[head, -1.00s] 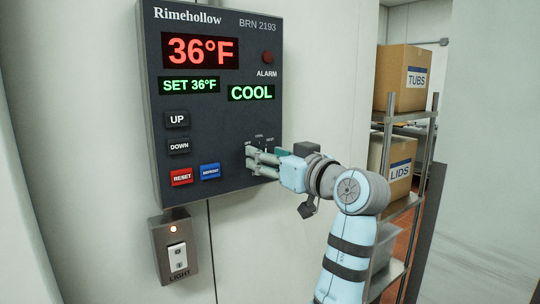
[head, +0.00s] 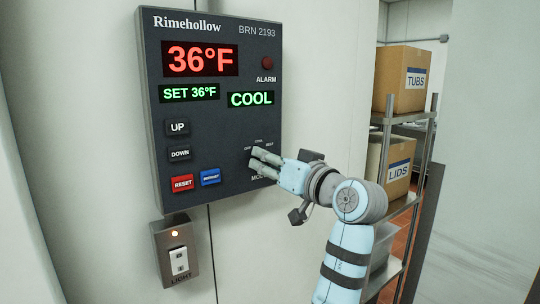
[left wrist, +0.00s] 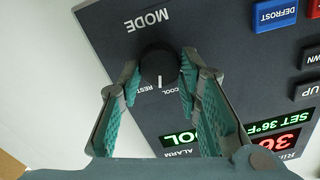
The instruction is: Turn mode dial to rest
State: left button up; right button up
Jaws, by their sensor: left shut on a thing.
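The mode dial (left wrist: 158,65) is a round black knob low on the dark control panel (head: 225,130). In the left wrist view it sits above its upside-down labels, and its white mark points between the REST and COOL labels. My left gripper (left wrist: 158,75) is shut on the dial, one finger on each side. In the head view my left gripper (head: 260,163) reaches the panel from the right and hides most of the dial. The panel display (head: 250,99) reads COOL. My right gripper is not in view.
UP (head: 177,128), DOWN (head: 180,153), RESET (head: 182,183) and DEFROST (head: 210,177) buttons are left of the dial. A light switch (head: 179,260) is below the panel. A metal shelf with a TUBS box (head: 400,80) and a LIDS box (head: 398,160) stands at right.

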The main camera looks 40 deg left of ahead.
aim_at(261, 112)
pick_arm(q)
jog(key=shift+m+p, duration=2.1)
jog(key=shift+m, duration=0.7)
jog(key=shift+w, duration=0.1)
jog(key=o, duration=1.1)
jog(key=shift+a+f, duration=0.1)
notch_tip(261, 112, up, 10)
jog(key=shift+r, duration=0.1)
jog(key=shift+w, duration=0.1)
